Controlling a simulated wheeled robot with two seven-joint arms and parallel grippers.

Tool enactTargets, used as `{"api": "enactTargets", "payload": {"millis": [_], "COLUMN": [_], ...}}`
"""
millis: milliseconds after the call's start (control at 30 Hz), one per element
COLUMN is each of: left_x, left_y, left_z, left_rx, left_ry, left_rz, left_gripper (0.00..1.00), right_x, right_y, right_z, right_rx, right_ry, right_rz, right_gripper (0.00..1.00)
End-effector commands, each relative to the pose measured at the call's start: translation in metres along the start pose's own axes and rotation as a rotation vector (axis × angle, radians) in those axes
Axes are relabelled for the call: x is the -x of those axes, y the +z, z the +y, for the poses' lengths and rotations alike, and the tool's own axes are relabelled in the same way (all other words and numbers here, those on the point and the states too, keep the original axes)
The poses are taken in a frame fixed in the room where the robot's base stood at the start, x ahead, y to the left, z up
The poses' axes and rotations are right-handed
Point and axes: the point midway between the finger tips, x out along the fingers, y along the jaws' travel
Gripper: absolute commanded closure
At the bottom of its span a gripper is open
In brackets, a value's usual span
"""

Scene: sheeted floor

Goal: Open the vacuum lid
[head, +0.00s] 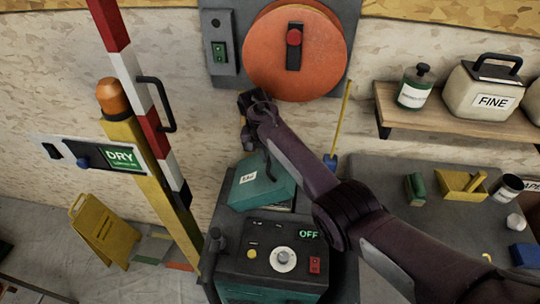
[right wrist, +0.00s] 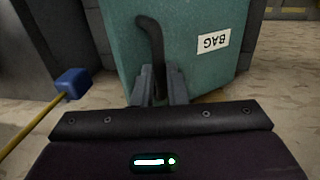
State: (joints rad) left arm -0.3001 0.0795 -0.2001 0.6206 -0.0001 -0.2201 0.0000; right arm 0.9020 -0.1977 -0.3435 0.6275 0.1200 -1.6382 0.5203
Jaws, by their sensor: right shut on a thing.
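The vacuum lid (head: 262,183) is a teal, box-like cover with a white label, at the centre of the head view. It sits tilted above the dark vacuum body (head: 272,262), with a narrow gap showing at its lower edge. In the right wrist view the lid (right wrist: 185,60) fills the upper middle, its BAG label upside down. A black curved handle (right wrist: 150,38) stands out from it. My right gripper (right wrist: 160,88) is shut on this handle, at the lid. In the head view its fingertips are hard to make out. My left gripper is not in view.
The vacuum's panel reads OFF and has a dial (head: 283,259) and red switch (head: 315,265). A red-white barrier post (head: 130,80) stands left. An orange disc (head: 295,50) hangs behind. A shelf (head: 450,120) and grey table (head: 400,190) with small items stand right.

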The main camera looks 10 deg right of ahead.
Motion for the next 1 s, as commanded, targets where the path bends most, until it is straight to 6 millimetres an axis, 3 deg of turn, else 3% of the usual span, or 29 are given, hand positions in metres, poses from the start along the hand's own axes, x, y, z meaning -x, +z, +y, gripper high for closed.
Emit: {"api": "enactTargets", "payload": {"millis": [67, 100, 267, 667, 1000], "left_x": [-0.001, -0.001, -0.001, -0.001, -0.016], "left_y": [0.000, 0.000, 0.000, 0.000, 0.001], "left_z": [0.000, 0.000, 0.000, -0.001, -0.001], "left_rx": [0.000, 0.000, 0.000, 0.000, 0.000], "left_ry": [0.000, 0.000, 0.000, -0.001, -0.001], "left_rz": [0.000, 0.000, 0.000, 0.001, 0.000], "left_gripper": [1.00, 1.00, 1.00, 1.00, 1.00], "right_x": [-0.006, -0.006, -0.005, -0.001, 0.049], "right_y": [0.005, 0.005, 0.004, 0.002, 0.002], "right_z": [-0.003, -0.003, -0.002, -0.001, -0.002], "right_rx": [0.007, 0.008, 0.006, 0.003, 0.003], "right_ry": [0.001, 0.001, 0.001, 0.001, -0.002], "right_rz": [-0.008, -0.009, -0.007, -0.003, 0.000], "right_gripper": [1.00, 0.85, 0.66, 0.66, 0.66]}}
